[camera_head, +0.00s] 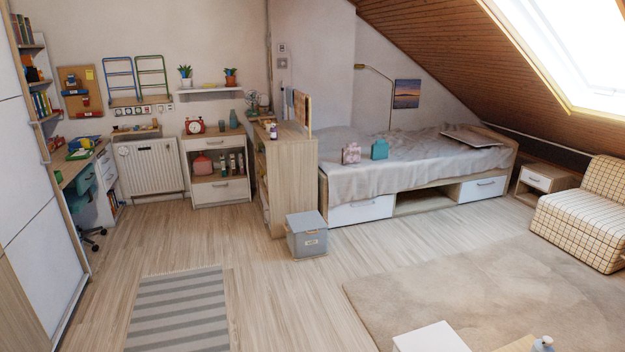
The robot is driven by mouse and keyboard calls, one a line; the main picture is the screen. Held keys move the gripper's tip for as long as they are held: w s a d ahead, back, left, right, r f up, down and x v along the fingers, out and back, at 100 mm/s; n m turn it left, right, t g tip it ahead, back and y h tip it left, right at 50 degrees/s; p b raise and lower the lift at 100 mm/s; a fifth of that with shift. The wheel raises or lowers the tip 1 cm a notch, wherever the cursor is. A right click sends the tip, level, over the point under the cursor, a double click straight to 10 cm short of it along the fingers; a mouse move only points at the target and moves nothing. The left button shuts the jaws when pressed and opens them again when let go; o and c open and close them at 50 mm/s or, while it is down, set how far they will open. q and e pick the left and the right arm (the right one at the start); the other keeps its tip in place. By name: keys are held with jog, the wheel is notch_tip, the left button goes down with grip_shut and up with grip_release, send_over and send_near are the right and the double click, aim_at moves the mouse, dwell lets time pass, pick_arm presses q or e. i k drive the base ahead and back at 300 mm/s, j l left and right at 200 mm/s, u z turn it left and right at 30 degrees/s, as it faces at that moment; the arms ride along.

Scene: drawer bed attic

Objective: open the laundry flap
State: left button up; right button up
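I cannot make out for certain which thing is the laundry flap. A grey lidded box (307,239) with a small pale label on its front stands on the floor at the middle; its lid is shut. It stands close to the end of a wooden shelf unit (292,188). I cannot tell whether this box holds laundry. Neither of my grippers is in view.
A bed (417,208) with white drawers stands behind, under the sloped roof. A striped rug (180,312) and a beige rug (480,285) lie on the floor. A checked armchair (585,218) is at right, a white wardrobe (38,240) at left. Floor between the rugs is clear.

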aim_at(311, 220)
jog(key=i, duration=1.45)
jog(key=i+j+z, duration=0.15)
jog(key=i, duration=1.25)
